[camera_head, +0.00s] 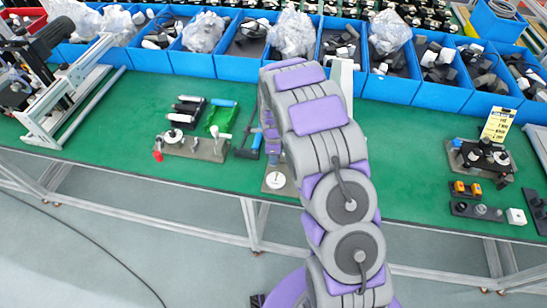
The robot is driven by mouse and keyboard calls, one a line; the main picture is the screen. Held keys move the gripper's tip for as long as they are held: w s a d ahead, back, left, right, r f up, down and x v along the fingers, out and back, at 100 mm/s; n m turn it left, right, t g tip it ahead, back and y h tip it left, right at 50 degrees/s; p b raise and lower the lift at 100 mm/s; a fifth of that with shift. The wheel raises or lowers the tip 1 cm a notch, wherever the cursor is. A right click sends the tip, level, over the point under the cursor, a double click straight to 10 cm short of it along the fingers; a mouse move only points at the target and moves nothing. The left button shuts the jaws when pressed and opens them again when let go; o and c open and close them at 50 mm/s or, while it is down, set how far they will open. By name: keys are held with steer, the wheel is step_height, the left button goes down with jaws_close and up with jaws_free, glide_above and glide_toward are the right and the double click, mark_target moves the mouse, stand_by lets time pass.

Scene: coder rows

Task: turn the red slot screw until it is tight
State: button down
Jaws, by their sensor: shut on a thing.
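My gripper (272,150) shows only in part, as a narrow purple and grey piece at the left edge of my large grey and purple arm. It points down over the table, just above a small plate with a white round dial (275,180). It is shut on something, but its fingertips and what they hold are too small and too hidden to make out. I cannot clearly pick out the red slot screw. A small red part (158,154) shows at the left end of a metal fixture plate (205,150), apart from my gripper, but I cannot tell what it is.
Blue bins (205,65) of dark parts and plastic bags line the table's back. A metal frame (60,100) stands at the left. A black fixture (485,155) and small switch boxes (467,189) are at the right.

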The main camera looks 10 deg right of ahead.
steer(key=m, duration=0.4)
steer(key=shift+m+p, duration=0.3)
steer(key=shift+p, duration=0.05)
steer(key=m, duration=0.5)
steer(key=shift+f, duration=0.15)
steer(key=c, duration=1.1)
jaws_free()
steer(key=shift+s, duration=0.1)
